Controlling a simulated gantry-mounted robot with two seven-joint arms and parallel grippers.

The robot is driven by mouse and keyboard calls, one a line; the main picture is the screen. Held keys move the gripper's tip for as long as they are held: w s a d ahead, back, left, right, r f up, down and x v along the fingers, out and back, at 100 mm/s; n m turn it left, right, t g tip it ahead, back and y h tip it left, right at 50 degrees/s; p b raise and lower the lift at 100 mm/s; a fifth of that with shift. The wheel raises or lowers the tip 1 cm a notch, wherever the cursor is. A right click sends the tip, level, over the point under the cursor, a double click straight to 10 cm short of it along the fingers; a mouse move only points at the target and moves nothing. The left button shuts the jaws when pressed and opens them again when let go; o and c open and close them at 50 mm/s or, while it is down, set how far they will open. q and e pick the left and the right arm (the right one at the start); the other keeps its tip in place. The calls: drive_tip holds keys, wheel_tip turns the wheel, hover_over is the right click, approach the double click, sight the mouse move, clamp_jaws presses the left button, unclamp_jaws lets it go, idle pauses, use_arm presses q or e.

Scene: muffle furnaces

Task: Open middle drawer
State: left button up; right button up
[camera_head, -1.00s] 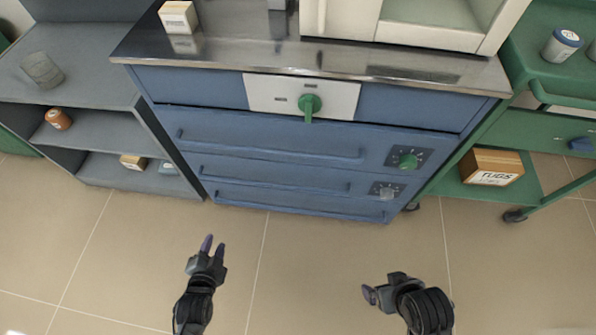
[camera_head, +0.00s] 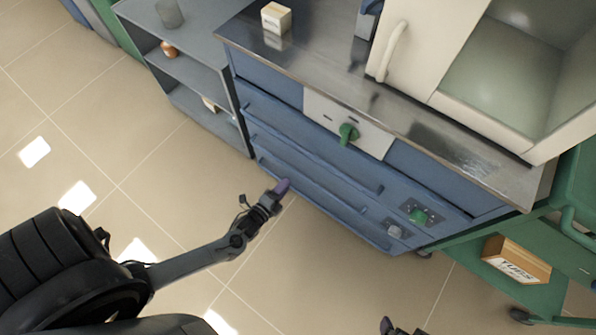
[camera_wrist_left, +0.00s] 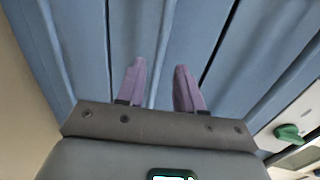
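The blue cabinet (camera_head: 400,160) has stacked drawers with long horizontal handles. The middle drawer (camera_head: 312,172) looks shut, as do the drawers above and below it. My left gripper (camera_head: 281,187) is in front of the lower drawers, near their left part. I cannot tell whether the fingertips touch a handle. My right gripper (camera_head: 390,326) barely shows at the bottom edge, and its fingers cannot be read.
Grey shelves (camera_head: 195,70) stand left of the cabinet. A green cart (camera_head: 480,285) with a cardboard box (camera_head: 516,260) stands at the right. The cabinet's metal top bears a small box (camera_head: 276,18) and an open white furnace (camera_head: 410,50). Green knobs (camera_head: 348,132) stick out in front. The tiled floor is clear.

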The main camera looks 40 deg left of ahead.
sight(297, 173)
use_arm(q)
drive_tip(key=b+x, duration=0.1)
drive_tip(key=x, duration=0.3)
drive_tip(key=b+x, duration=0.2)
drive_tip(key=x, duration=0.2)
drive_tip(key=shift+w+d, duration=0.2)
drive_tip(key=shift+s+a, duration=0.1)
drive_tip(key=shift+c, duration=0.9)
clamp_jaws()
